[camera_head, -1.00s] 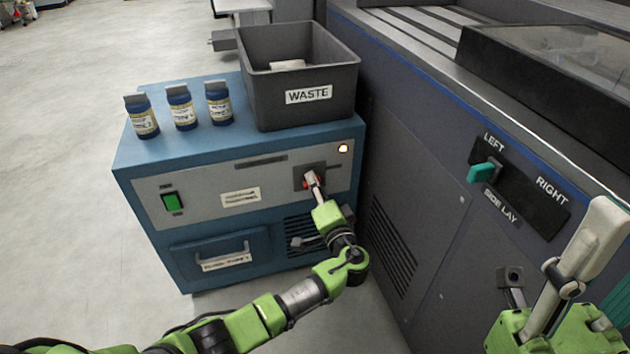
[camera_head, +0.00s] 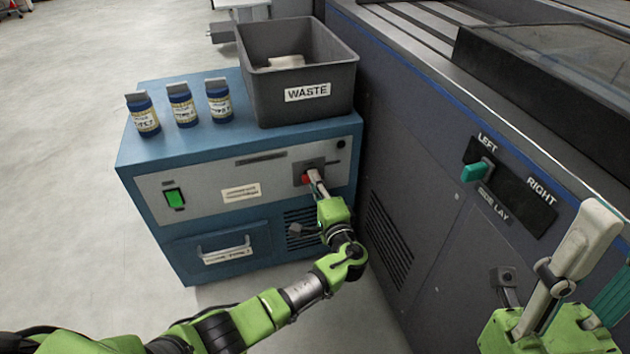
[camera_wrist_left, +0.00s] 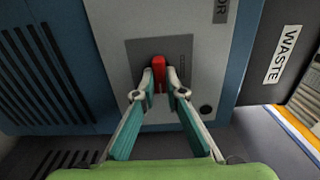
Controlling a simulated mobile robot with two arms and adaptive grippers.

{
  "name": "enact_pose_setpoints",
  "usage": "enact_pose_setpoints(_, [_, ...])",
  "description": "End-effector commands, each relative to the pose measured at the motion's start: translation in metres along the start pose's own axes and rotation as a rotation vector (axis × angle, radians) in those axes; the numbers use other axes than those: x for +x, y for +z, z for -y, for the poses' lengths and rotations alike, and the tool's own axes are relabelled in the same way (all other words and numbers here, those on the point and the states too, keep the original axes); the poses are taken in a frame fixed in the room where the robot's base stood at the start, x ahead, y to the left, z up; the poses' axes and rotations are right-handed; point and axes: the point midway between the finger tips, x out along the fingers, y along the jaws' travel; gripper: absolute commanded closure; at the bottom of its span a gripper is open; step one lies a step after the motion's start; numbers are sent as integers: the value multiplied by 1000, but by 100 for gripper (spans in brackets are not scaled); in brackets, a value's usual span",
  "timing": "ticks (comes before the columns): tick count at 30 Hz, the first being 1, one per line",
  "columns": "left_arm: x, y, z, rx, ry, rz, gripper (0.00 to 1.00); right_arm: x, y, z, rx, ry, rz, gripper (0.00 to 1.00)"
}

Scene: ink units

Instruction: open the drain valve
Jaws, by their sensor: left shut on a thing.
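A red handle (camera_head: 307,179) sits on a dark grey plate (camera_head: 325,167) on the front panel of the blue cabinet (camera_head: 160,155). My left gripper (camera_head: 314,178) is shut on this handle. In the left wrist view the red handle (camera_wrist_left: 158,72) stands up between the two fingertips, and the plate (camera_wrist_left: 180,48) is behind it.
A green switch (camera_head: 174,198), a dark round lamp (camera_head: 341,144) and a drawer handle (camera_head: 224,250) are on the cabinet front. Several bottles and the waste bin (camera_head: 300,108) stand on top. The grey machine (camera_head: 420,170) with a teal side-lay lever (camera_head: 475,171) bounds the right.

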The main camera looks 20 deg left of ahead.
Motion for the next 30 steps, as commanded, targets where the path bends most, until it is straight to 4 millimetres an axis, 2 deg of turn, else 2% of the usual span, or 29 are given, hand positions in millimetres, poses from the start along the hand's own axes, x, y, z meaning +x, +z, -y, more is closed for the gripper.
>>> enact_pose_setpoints(7, [4, 2, 2, 3, -4, 4, 100, 0, 0, 0, 0, 0, 1, 60])
enact_pose_setpoints(8, [4, 2, 2, 3, -4, 4, 84, 0, 0, 0, 0, 0, 2, 60])
enact_pose_setpoints(9, [4, 2, 2, 3, -4, 4, 74, -1, 1, 0, 0, 1, 3, 60])
enact_pose_setpoints(10, [4, 2, 2, 2, -4, 4, 72, -1, 1, 0, 0, 1, 4, 60])
enact_pose_setpoints(23, [-3, 1, 1, 1, -2, 3, 72, -4, 4, -1, -1, 5, 15, 60])
enact_pose_setpoints(26, [-17, 0, 0, -1, 0, 0, 72, -3, 3, -1, 0, 4, 14, 60])
enact_pose_setpoints(30, [-46, 0, 0, -1, 1, -1, 72, -3, 3, 0, 0, 4, 13, 60])
